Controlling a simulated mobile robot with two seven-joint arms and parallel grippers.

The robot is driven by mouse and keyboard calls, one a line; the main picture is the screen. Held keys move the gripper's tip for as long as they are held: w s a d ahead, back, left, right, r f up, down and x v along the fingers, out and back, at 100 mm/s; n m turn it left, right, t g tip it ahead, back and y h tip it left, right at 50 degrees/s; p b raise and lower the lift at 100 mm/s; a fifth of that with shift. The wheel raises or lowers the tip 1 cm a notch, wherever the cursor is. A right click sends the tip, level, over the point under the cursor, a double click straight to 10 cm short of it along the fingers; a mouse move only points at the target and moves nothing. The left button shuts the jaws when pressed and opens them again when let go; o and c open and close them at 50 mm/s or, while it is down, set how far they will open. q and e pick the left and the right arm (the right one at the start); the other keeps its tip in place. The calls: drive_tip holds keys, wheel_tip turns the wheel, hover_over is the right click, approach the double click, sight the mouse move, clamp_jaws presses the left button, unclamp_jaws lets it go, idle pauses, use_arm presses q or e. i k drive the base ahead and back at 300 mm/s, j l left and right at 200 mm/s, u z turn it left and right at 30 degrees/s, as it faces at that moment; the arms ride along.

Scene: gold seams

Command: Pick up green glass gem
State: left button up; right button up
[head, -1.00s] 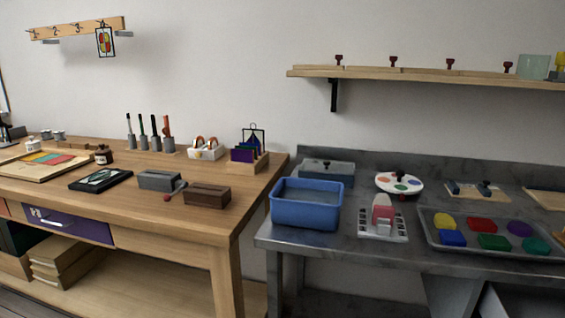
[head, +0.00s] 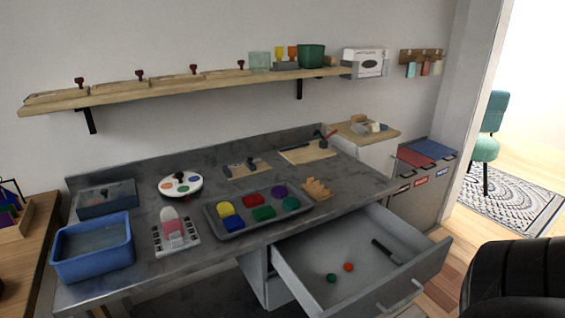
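A small round green piece (head: 331,278), which looks like the green glass gem, lies on the floor of the open grey drawer (head: 290,276) under the metal worktop. A small orange-red piece (head: 348,267) lies just right of it and a little farther back. Other green pieces, a darker one (head: 263,213) and a teal one (head: 291,204), lie in the grey tray (head: 236,233) on the worktop with yellow, red, blue and purple pieces. Neither of my grippers is in view.
A dark bar-shaped item (head: 386,251) lies at the drawer's right. The drawer juts out past the worktop (head: 215,262). A blue tub (head: 92,250) stands at the worktop's left end. A large black ribbed shape, not clearly identifiable, fills the lower right corner.

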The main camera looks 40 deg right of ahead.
sight(331, 277)
drive_tip(key=z, duration=1.8)
